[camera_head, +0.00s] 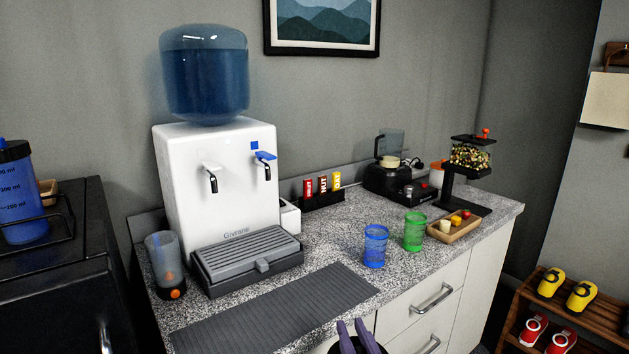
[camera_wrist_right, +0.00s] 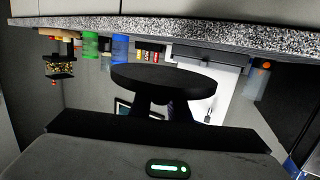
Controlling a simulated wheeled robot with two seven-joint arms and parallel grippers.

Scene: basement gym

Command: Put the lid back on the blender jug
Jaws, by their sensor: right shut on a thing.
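The blender jug (camera_head: 163,254) is a clear cup on a dark base with an orange button. It stands upright and uncovered at the left end of the counter, beside the water dispenser. It also shows in the right wrist view (camera_wrist_right: 256,84), which is upside down. My right gripper (camera_head: 357,334) is at the bottom edge of the head view, in front of the counter. It is shut on the black round lid (camera_wrist_right: 164,79), whose disc fills the middle of the wrist view. The lid is held apart from the jug. My left gripper is not in view.
The white water dispenser (camera_head: 215,180) and its grey drip tray (camera_head: 247,262) stand right of the jug. A ribbed grey mat (camera_head: 275,310) lies clear in front. Blue (camera_head: 375,247) and green (camera_head: 414,231) cups and a small wooden tray (camera_head: 439,237) stand farther right.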

